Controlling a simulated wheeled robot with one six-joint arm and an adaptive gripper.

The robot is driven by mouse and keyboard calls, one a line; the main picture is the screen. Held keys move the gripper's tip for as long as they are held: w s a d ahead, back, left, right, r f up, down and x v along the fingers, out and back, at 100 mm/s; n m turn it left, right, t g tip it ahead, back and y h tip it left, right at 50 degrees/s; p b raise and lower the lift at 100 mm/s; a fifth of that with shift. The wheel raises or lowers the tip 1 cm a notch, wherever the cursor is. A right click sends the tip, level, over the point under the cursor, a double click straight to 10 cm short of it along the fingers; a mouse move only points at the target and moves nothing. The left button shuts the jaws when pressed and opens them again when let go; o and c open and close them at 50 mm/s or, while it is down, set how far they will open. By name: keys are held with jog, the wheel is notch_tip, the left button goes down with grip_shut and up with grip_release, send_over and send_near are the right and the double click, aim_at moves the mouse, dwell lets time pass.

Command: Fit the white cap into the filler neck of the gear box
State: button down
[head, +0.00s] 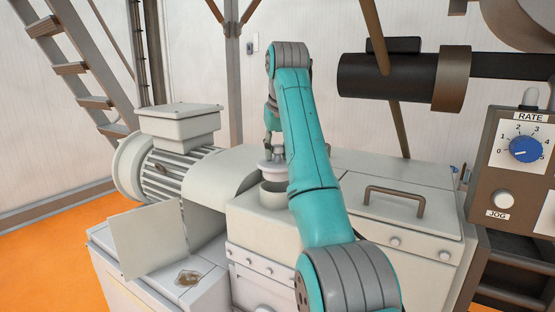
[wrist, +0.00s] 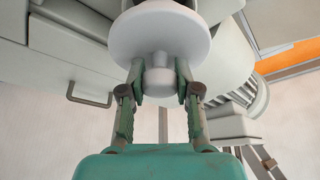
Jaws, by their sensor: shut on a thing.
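The white cap (head: 269,168) is a round disc with a knob. My gripper (head: 274,148) is shut on that knob and holds the cap above the gear box (head: 259,216). In the wrist view the cap (wrist: 160,36) fills the upper middle, with its knob between the fingertips of my gripper (wrist: 160,84). The filler neck (head: 274,194) is a short round collar on the gear box top. The cap shows just above and slightly left of the neck in the head view, apparently clear of it. My arm hides part of the neck's right side.
A finned motor (head: 172,172) stands left of the gear box. A tilted plate (head: 149,240) and a small brownish item (head: 188,277) are at front left. A lid with a handle (head: 394,194) lies right. A dark cylinder (head: 388,77) and a control panel (head: 511,165) are further right.

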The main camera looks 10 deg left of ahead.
aim_at(278, 154)
jog(key=shift+f, duration=1.1)
jog(key=shift+f, duration=0.6)
jog(key=c, duration=0.8)
grip_release()
